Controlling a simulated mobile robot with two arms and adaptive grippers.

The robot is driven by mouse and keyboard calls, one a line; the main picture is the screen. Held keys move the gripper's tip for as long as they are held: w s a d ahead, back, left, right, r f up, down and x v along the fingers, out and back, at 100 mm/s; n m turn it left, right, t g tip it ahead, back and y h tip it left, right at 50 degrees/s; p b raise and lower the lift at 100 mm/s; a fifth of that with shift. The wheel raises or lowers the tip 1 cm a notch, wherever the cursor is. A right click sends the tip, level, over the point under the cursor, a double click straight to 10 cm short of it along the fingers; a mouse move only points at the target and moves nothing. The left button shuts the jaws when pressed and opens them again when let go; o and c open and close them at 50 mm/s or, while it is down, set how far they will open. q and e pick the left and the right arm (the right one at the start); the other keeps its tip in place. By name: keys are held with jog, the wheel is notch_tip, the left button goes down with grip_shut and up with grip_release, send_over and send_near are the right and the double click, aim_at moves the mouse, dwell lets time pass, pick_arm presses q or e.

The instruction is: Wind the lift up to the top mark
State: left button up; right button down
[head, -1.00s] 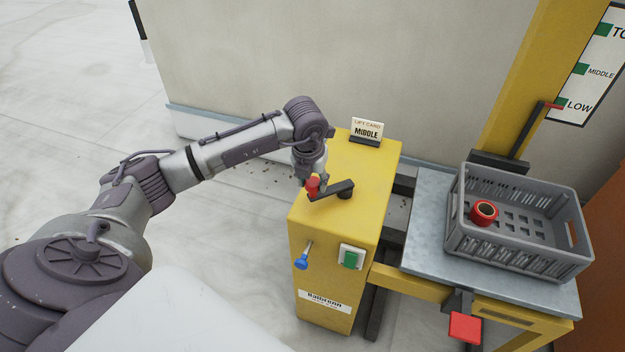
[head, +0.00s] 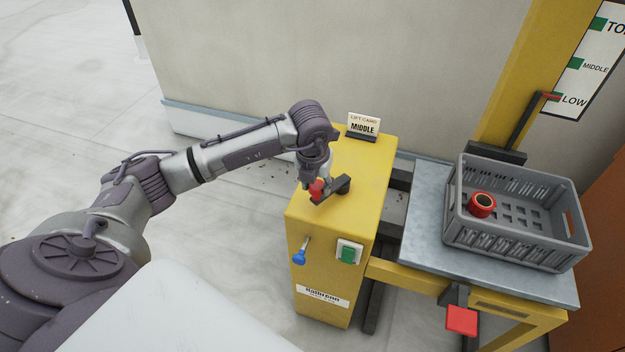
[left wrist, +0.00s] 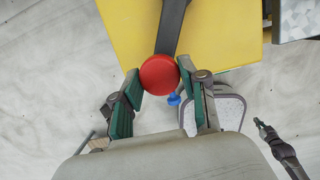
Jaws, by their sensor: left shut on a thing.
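My left gripper (head: 318,182) is shut on the red crank knob (head: 316,191) on top of the yellow winch box (head: 363,190). In the left wrist view, the green-padded fingers (left wrist: 160,92) sit on either side of the round red knob (left wrist: 159,75). The dark crank arm (head: 334,188) runs from the knob to its hub. The lift platform (head: 420,225) carries a grey crate (head: 515,250). A red-tipped pointer (head: 550,96) stands at the LOW mark on the mark board (head: 590,65). TOP is highest, partly cut off.
A card (head: 363,125) on the box reads MIDDLE. A blue-knobbed lever (head: 299,257) and a green switch (head: 348,253) are on the box front. A red pedal (head: 461,320) is below the platform. A red roll (head: 481,205) lies in the crate.

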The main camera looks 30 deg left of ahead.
pick_arm(q)
jog(key=shift+s+d+f, duration=0.2)
jog(key=shift+s+d, duration=0.05)
jog(key=shift+d, duration=0.5)
